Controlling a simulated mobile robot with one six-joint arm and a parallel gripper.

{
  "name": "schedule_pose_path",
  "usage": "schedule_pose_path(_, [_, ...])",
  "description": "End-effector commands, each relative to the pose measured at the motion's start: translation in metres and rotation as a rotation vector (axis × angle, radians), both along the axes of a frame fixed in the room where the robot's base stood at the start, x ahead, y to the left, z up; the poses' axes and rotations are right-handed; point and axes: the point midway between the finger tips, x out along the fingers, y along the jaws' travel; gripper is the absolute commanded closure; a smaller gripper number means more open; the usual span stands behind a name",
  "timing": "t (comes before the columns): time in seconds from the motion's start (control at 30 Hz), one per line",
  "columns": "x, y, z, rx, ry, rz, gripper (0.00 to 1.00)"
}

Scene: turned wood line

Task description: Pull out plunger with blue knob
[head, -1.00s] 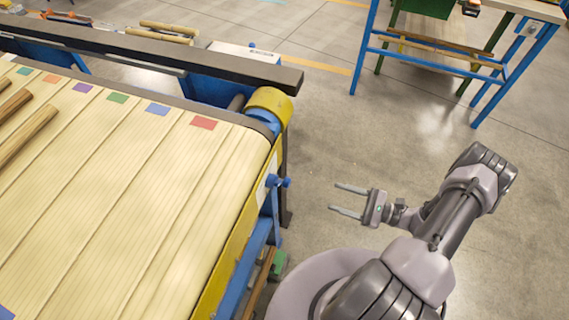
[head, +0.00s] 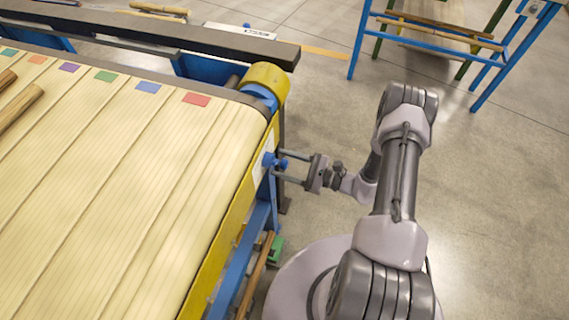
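The plunger's blue knob (head: 269,160) sticks out from the side of the conveyor frame, near its far right corner. My gripper (head: 291,166) is at the knob, pointing left, with its two fingers apart. One finger lies on the far side of the knob and the other on the near side. I cannot tell whether the fingers touch the knob. The plunger's shaft is hidden from this view.
The conveyor (head: 130,190) has a pale slatted bed with coloured squares and wooden rods (head: 20,105). Its yellow side rail (head: 225,245) runs beside my arm. A yellow roller (head: 264,82) stands at the corner. The floor (head: 500,200) to the right is clear.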

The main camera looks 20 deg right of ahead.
Motion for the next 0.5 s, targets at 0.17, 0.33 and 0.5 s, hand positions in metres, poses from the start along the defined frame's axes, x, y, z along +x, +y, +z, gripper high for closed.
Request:
schedule_pose_path(0.17, [0.0000,-0.0003,0.0001,0.000,0.000,0.000,0.66])
schedule_pose_path(0.33, [-0.0002,-0.0004,0.0001,0.000,0.000,0.000,1.00])
schedule_pose_path(0.5, [-0.0002,-0.0005,0.0000,0.000,0.000,0.001,1.00])
